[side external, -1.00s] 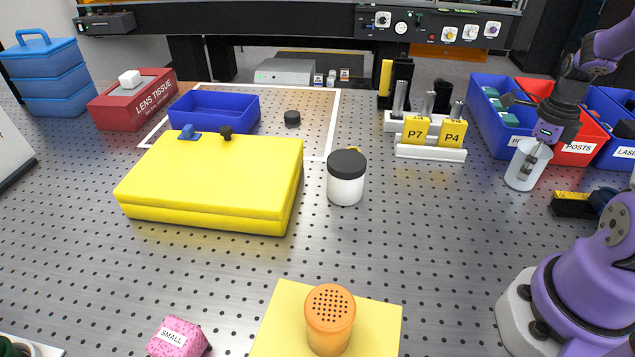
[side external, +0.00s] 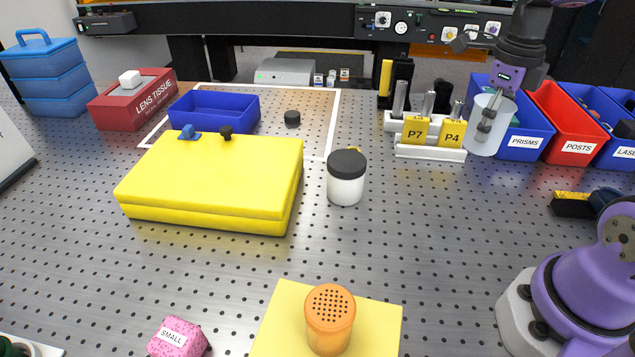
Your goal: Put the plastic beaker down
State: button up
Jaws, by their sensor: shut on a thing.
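The plastic beaker (side external: 479,138) is pale and translucent. It is upright at the right rear of the perforated table, in front of the blue PRISMS bin and just right of the P4 block. My gripper (side external: 487,122) points down and is shut on the beaker, with its fingers at the beaker's upper part. The beaker appears held above the table, but the gap under it is hard to judge.
A white rack with yellow P7 (side external: 415,131) and P4 (side external: 452,134) blocks stands close left of the beaker. A red POSTS bin (side external: 569,148) is to the right. A black-lidded jar (side external: 346,178) and yellow case (side external: 215,180) stand left. The table's middle right is clear.

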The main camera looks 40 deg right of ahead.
jog(key=a, duration=1.1)
jog(key=shift+n, duration=0.3)
jog(key=d+f, duration=0.2)
jog(key=d, duration=0.1)
jog(key=d+f, duration=0.2)
jog(key=d, duration=0.2)
jog(key=w+d+f, duration=0.1)
jog(key=d+f, duration=0.1)
jog(key=d, duration=0.2)
jog(key=shift+w+f, duration=0.1)
jog(key=shift+f, duration=2.3)
jog(key=o, duration=0.9)
jog(key=shift+f, duration=0.15)
